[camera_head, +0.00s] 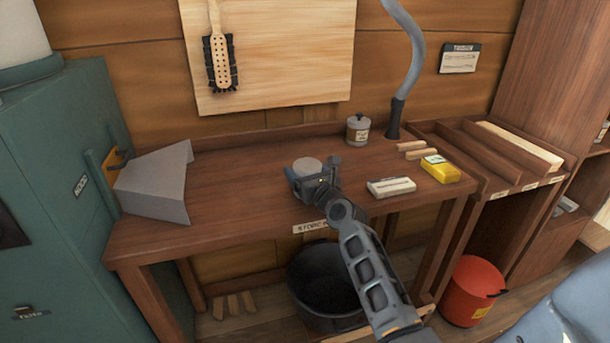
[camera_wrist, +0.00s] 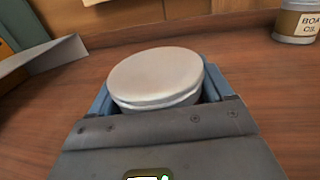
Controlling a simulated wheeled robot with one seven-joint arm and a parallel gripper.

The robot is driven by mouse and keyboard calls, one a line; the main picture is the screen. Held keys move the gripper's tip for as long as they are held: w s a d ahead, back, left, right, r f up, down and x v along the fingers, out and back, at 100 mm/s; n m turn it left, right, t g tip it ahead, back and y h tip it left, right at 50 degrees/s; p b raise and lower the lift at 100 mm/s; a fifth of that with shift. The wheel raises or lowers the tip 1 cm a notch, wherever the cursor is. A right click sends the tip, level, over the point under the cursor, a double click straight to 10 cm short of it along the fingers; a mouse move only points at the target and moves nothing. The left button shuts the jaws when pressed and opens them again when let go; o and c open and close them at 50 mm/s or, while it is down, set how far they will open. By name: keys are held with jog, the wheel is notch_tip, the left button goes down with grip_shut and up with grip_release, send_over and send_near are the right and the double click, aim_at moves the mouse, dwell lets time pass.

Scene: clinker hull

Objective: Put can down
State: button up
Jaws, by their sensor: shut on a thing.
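A can with a pale round lid (camera_wrist: 157,75) is between the two fingers of my gripper (camera_wrist: 155,95) in the wrist view. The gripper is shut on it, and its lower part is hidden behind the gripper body. In the head view the can (camera_head: 306,166) shows as a pale disc at the end of my gripper (camera_head: 314,178), over the middle of the wooden workbench (camera_head: 235,200). I cannot tell whether the can's base touches the bench top.
A small lidded tin (camera_head: 357,130) stands at the back; its label shows in the wrist view (camera_wrist: 297,22). A pale block (camera_head: 391,187) and a yellow box (camera_head: 440,169) lie right. A grey metal scoop-like piece (camera_head: 158,185) is left. Bench space left of the can is clear.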

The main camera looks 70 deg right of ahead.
jog(key=o, duration=1.3)
jog(key=shift+c, duration=0.2)
